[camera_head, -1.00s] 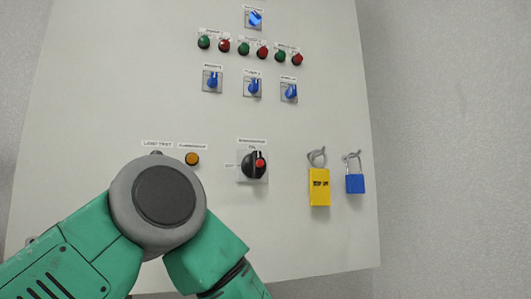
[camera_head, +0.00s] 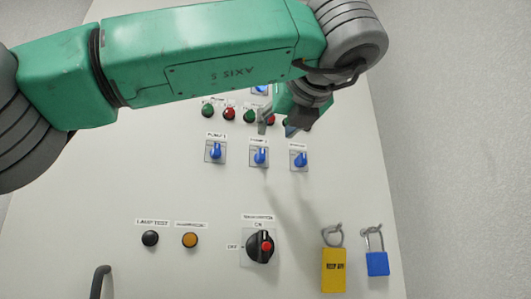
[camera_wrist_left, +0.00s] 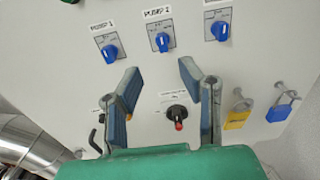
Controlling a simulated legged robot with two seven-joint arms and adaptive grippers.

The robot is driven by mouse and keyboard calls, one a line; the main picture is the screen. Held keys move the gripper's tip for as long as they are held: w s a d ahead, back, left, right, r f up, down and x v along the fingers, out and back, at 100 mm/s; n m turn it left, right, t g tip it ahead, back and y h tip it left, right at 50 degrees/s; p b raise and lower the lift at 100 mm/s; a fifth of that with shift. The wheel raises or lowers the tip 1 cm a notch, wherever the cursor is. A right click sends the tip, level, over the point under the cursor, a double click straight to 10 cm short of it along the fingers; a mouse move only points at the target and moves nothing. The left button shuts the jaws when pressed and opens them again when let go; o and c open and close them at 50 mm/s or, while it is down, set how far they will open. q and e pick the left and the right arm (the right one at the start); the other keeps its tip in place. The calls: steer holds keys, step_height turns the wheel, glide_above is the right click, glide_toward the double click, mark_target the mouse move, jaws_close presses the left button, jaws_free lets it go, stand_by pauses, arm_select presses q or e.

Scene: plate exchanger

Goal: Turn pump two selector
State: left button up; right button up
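The pump two selector (camera_head: 260,157) is the middle blue knob in a row of three, on a square plate with its label above. In the left wrist view the pump two selector (camera_wrist_left: 163,41) is above and between my fingertips, its handle close to upright. My left gripper (camera_head: 277,125) is just above and to the right of this selector in the head view, fingers pointing toward the panel. In the left wrist view my left gripper (camera_wrist_left: 159,72) is open, with nothing between its fingers. It appears apart from the knob. My right gripper is not in view.
The pump one knob (camera_head: 215,152) and another blue knob (camera_head: 299,159) flank the selector closely. Green and red buttons sit above, partly hidden by my left arm.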

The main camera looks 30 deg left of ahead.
mark_target(263, 150)
arm_select(q)
steer(key=p+x, duration=0.1)
steer(key=x, duration=0.2)
steer(key=p+x, duration=0.1)
steer(key=x, duration=0.2)
steer(key=w+p+x, duration=0.1)
steer(key=x, duration=0.2)
steer(key=shift+w+d+r, duration=0.1)
steer(key=shift+w+r, duration=0.05)
steer(key=shift+r, duration=0.05)
steer(key=shift+w+a, duration=0.2)
steer(key=shift+a+f, duration=0.2)
steer(key=shift+a, duration=0.85)
steer(key=c, duration=0.5)
steer(key=shift+w+d, duration=0.15)
steer(key=shift+d, duration=0.05)
jaws_close()
